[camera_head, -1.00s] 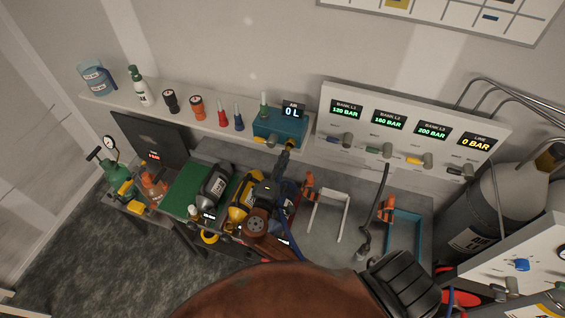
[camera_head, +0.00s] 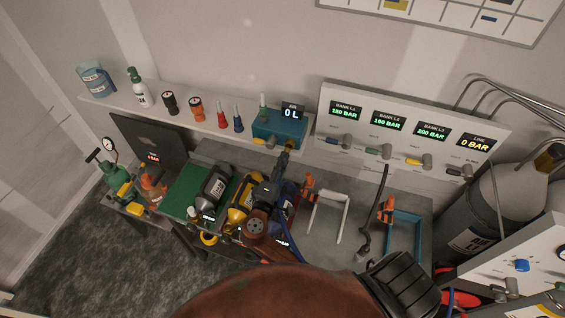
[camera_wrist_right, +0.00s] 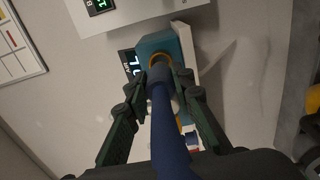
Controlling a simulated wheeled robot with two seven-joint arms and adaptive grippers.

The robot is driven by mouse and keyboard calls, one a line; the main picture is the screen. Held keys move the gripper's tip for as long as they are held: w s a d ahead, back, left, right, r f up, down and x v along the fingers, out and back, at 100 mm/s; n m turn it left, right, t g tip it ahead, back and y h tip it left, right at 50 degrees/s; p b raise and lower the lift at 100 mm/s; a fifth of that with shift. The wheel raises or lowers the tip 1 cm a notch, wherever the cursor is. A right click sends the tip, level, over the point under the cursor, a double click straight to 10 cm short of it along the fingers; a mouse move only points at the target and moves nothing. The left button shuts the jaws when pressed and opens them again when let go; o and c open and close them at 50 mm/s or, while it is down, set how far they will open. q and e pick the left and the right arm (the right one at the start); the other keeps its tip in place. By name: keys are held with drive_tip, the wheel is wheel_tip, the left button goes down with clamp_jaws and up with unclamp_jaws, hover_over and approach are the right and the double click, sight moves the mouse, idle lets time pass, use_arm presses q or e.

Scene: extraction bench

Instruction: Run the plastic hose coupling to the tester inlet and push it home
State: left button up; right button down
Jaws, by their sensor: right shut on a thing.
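The tester is a teal box (camera_head: 275,126) with an "AIR 0 L" display, at the right end of the wall shelf. Its brass-rimmed inlet (camera_wrist_right: 160,60) faces the right wrist camera. My right gripper (camera_head: 284,160) is at the front of the tester, and the right wrist view shows its two fingers (camera_wrist_right: 161,88) shut on the hose coupling (camera_wrist_right: 159,74). The coupling's end lines up with the brass ring and overlaps it in the picture; I cannot tell how far in it sits. The blue hose (camera_wrist_right: 170,135) runs back from it between the fingers. My left gripper is not in view.
Below the shelf, a grey cylinder (camera_head: 213,187) and a yellow cylinder (camera_head: 240,203) lie on the bench close to my right arm. A white frame (camera_head: 327,213) and orange clamps stand to the right. The gauge panel (camera_head: 405,110) is right of the tester.

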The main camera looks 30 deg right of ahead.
drive_tip(key=shift+x, duration=1.65)
drive_tip(key=c, duration=1.6)
unclamp_jaws()
drive_tip(key=v, duration=1.2)
